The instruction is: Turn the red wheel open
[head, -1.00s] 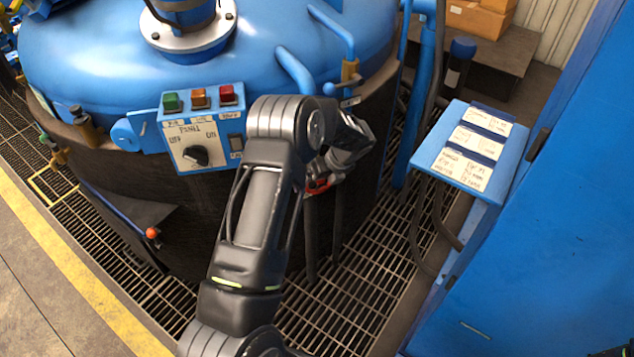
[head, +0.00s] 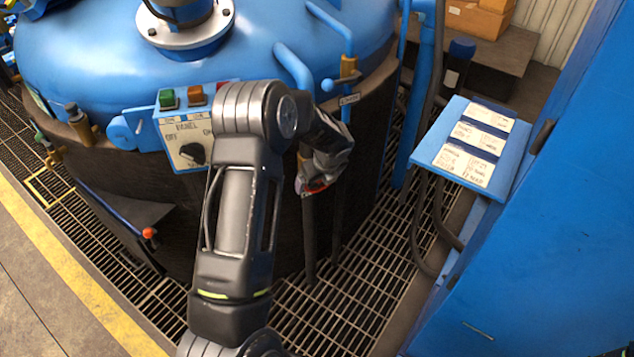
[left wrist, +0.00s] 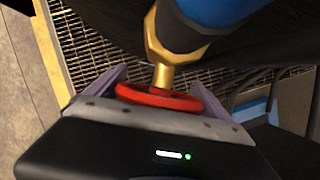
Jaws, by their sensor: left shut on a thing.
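The red wheel (left wrist: 162,97) sits on a brass stem (left wrist: 162,75) under a blue pipe in the left wrist view. My left gripper (left wrist: 160,82) has one finger on each side of the wheel and is shut on its rim. In the head view my left arm reaches in front of the furnace, with the left gripper (head: 316,184) low at its right side. There the wheel is mostly hidden behind my gripper, with only a little red showing. My right gripper is not in view.
The blue furnace lid (head: 260,50) and a control panel (head: 188,140) with a knob and buttons stand close behind my arm. A blue stand with labels (head: 478,148) and a blue cabinet (head: 560,220) are to the right. Grating (head: 345,300) covers the floor.

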